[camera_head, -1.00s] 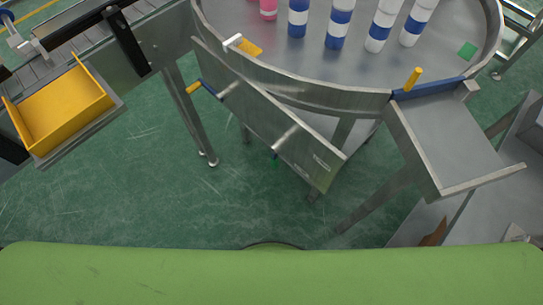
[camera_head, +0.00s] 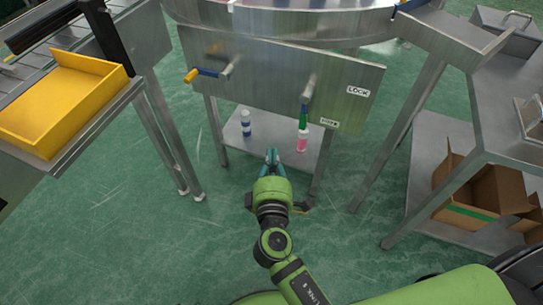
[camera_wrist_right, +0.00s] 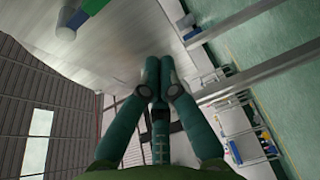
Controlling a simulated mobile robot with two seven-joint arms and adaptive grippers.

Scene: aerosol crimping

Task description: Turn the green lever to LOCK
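The green lever (camera_head: 303,117) hangs down from a grey pivot on the steel panel, with a short blue section above its green grip. The LOCK label (camera_head: 358,91) is to the right of the pivot; a second label (camera_head: 329,122), too small to read surely, is lower, beside the grip. My right gripper (camera_head: 272,157) is below and left of the lever, apart from it, with its fingers together and empty. In the right wrist view the fingertips (camera_wrist_right: 158,75) meet near the panel; the lever's green grip (camera_wrist_right: 96,5) is cut off at the top. My left gripper is out of view.
A blue lever with a yellow end (camera_head: 205,74) is on the panel's left. A blue-white bottle (camera_head: 246,124) and a pink-white bottle (camera_head: 302,141) stand on the low shelf. A yellow bin (camera_head: 60,100) is left; a cardboard box (camera_head: 470,190) is right. Open floor lies before the panel.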

